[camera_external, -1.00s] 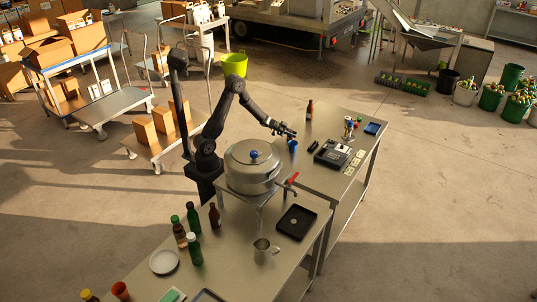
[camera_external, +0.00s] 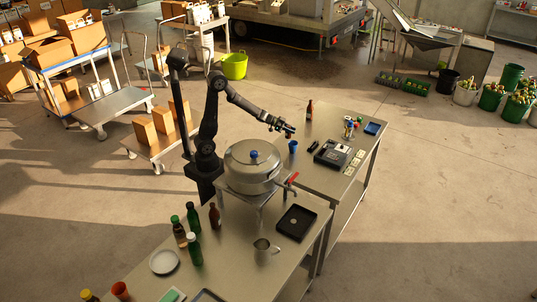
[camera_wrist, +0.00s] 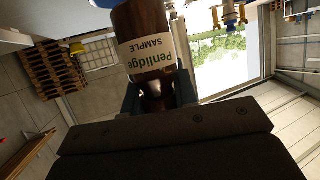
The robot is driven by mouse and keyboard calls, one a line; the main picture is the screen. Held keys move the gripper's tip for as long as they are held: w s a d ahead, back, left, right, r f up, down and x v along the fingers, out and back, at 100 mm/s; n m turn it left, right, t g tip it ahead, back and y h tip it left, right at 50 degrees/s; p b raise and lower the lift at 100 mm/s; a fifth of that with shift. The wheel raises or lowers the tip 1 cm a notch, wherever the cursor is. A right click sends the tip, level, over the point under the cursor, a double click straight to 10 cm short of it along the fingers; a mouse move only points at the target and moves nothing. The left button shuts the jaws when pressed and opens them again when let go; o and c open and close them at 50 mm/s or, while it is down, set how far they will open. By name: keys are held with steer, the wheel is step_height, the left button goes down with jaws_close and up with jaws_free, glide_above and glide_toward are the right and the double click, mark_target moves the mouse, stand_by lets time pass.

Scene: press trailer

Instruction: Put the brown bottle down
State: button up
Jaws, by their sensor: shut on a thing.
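A brown bottle (camera_wrist: 150,45) with a white label reading "Penlidge SAMPLE" fills the upper middle of the wrist view. My gripper (camera_wrist: 157,92) is shut on its narrow neck, one finger on each side. In the external view my gripper (camera_external: 289,128) is above the left part of the rear steel table (camera_external: 325,182), close to a blue cup (camera_external: 293,147). The held bottle is too small and covered there to make out well. Another brown bottle (camera_external: 309,110) stands upright at that table's far edge.
A large lidded pot (camera_external: 252,170) stands left of the table. A black device (camera_external: 332,153), a blue tray (camera_external: 372,128) and small coloured items lie to the right.

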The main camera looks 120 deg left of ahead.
steer(key=shift+w+d+r, duration=0.25)
steer(key=shift+d+r, duration=0.15)
steer(key=shift+d, duration=0.2)
steer(key=shift+r, duration=0.15)
